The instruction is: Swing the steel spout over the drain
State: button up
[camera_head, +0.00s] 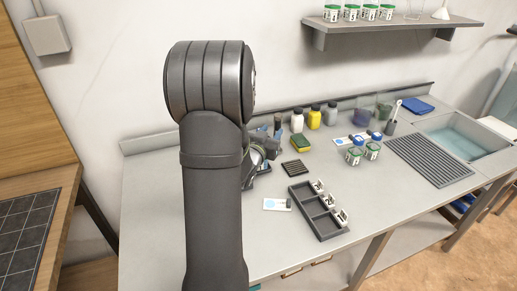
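I cannot make out the steel spout; my arm covers the middle-left of the bench and may hide it. A small dark slotted square (292,168) lies flat on the grey bench and looks like a drain grate, though I cannot be sure. My gripper (268,148) shows only in part at the right edge of my arm, low over the bench, left of and behind the slotted square. Its fingers are too small and too covered to show whether they are open or hold anything.
A dark compartment tray (305,222) with several white-labelled pieces and a white card (277,205) lie in front. A ribbed drainboard (429,160) and water-filled sink (462,143) are at right.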

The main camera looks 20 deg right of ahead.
jog(key=v, duration=1)
jog(key=shift+s+a, duration=0.25)
jog(key=shift+s, duration=0.05)
jog(key=shift+w+r, duration=0.1)
jog(key=c, duration=0.5)
jog(key=shift+w+n, duration=0.25)
jog(key=shift+n, duration=0.05)
grip_shut()
jog(key=w+a+n+g+h, duration=0.45)
jog(key=w+n+g, duration=0.25)
jog(key=w+n, duration=0.45)
jog(key=shift+n, duration=0.25)
jog(key=x, duration=0.3)
jog(key=s+x, duration=0.1)
jog(key=x, duration=0.3)
jog(key=s+x, duration=0.1)
jog(key=x, duration=0.3)
jog(key=shift+s+d, duration=0.25)
jog(key=shift+d, duration=0.15)
jog(key=shift+s+d, duration=0.3)
jog(key=shift+d, duration=0.3)
